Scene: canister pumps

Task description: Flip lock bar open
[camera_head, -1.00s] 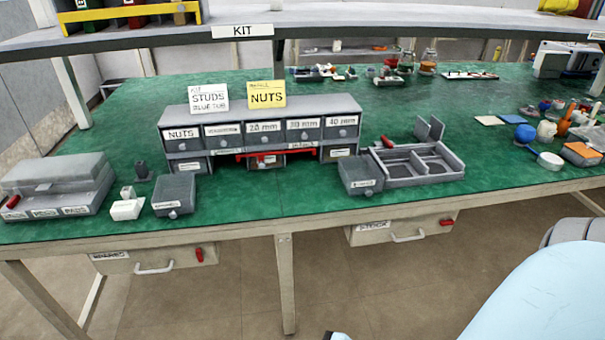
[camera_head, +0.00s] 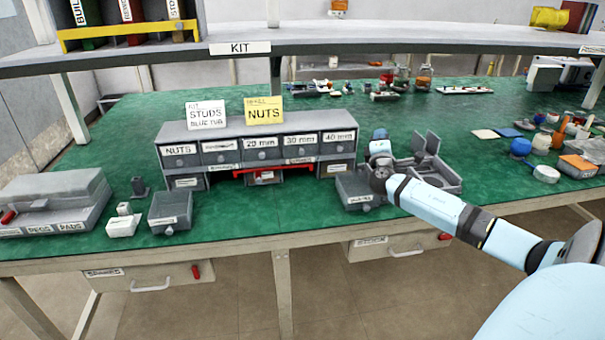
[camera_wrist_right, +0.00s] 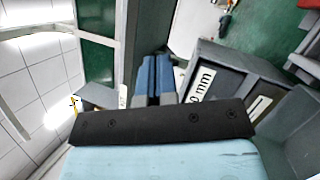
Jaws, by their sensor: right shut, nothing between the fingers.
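The grey drawer cabinet (camera_head: 258,128) stands on the green bench. A red bar (camera_head: 262,171), which looks like the lock bar, runs across the lower middle of its front, level, below the 20 mm and 30 mm drawers. My right gripper (camera_head: 379,137) is just right of the cabinet, beyond the 40 mm drawer and apart from the bar. Its blue fingers (camera_wrist_right: 158,78) are together and empty in the right wrist view, beside the cabinet's labelled drawers (camera_wrist_right: 222,82). My left gripper is out of view.
A small grey open bin (camera_head: 357,191) and a divided grey tray (camera_head: 448,181) sit below my right wrist, which partly hides the tray. A shelf (camera_head: 400,50) spans above the back of the bench. Clear green bench lies in front of the cabinet.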

